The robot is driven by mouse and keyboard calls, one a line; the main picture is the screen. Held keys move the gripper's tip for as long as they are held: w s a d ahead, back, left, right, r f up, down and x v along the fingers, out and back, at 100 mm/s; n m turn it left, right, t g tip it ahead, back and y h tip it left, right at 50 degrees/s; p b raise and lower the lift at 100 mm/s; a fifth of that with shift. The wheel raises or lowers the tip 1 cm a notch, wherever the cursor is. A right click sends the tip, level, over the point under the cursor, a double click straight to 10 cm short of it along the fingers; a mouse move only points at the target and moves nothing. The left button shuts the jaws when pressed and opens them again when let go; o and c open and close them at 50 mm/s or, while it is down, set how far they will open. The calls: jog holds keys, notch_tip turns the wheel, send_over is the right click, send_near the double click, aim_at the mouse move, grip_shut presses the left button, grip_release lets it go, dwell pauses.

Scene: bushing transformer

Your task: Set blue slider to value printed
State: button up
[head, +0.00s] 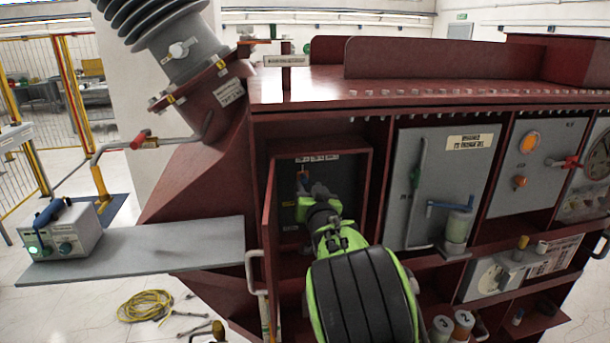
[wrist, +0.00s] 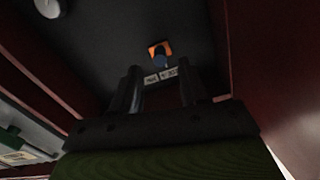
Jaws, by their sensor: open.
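The blue slider (wrist: 160,61) shows as a small dark-blue knob against an orange piece (wrist: 160,47) on a dark panel in the wrist view. Small white printed labels (wrist: 161,75) sit just below it; their text is too small and blurred to read. My gripper (wrist: 161,88) is open and empty, with one finger to each side of the labels and the slider beyond the fingertips. In the head view my gripper (head: 306,188) reaches into an open dark-red compartment, where the arm hides part of the panel.
The compartment's open door (head: 269,230) stands at its left, and red walls enclose the gripper on both sides. A grey panel with a blue lever (head: 449,206) is to the right. A grey shelf (head: 140,252) with a control box (head: 62,233) juts out left.

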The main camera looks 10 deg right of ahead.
aim_at(305, 181)
jog(key=w+p, duration=0.1)
jog(key=w, duration=0.4)
jog(key=shift+w, duration=0.25)
jog(key=shift+s, duration=0.1)
